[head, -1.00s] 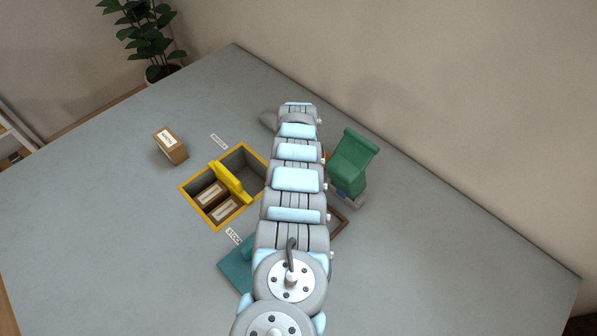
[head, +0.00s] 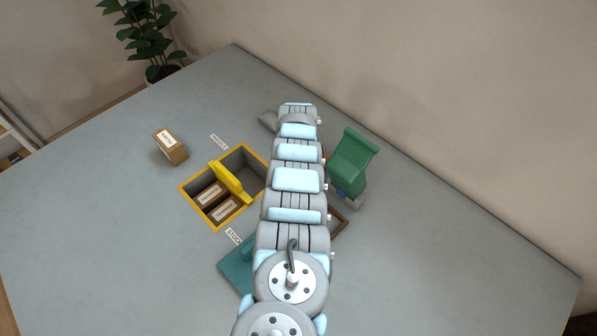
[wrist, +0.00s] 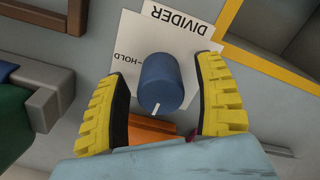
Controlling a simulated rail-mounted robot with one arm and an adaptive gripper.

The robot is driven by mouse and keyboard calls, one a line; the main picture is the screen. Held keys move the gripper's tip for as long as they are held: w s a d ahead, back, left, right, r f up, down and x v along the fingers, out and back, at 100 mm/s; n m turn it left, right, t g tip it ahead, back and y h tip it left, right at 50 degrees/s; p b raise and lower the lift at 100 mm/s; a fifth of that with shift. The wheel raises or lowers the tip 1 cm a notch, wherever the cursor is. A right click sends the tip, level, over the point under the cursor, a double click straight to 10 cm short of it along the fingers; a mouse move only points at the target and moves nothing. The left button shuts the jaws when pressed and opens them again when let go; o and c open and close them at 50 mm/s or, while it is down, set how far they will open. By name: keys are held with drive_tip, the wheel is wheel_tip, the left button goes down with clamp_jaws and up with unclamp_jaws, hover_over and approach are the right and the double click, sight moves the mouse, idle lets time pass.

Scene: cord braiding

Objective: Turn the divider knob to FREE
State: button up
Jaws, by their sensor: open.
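The blue divider knob (wrist: 160,82) shows in the wrist view on a white card (wrist: 182,38) printed DIVIDER. A HOLD label (wrist: 127,60) is on the card, left of the knob. The knob's white mark (wrist: 156,109) points toward the picture's bottom. No FREE label shows; part of the card is hidden. My gripper (wrist: 161,70) is open, with one yellow-padded finger on each side of the knob and gaps between. In the head view my arm hides the knob. The yellow divider (head: 231,181) lies across the yellow-rimmed bin (head: 196,215).
Brown boxes (head: 209,195) lie in the bin's near part; its far part looks empty. Another box (head: 171,147) stands left on the table (head: 110,235). A green object (head: 352,157) stands right of my arm, a teal one (head: 236,270) left. An orange piece (wrist: 150,132) lies below the knob.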

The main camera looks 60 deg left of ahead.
wheel_tip(320, 180, up, 10)
drive_tip(key=shift+w+r, duration=0.1)
drive_tip(key=shift+r, duration=0.8)
idle(0.3)
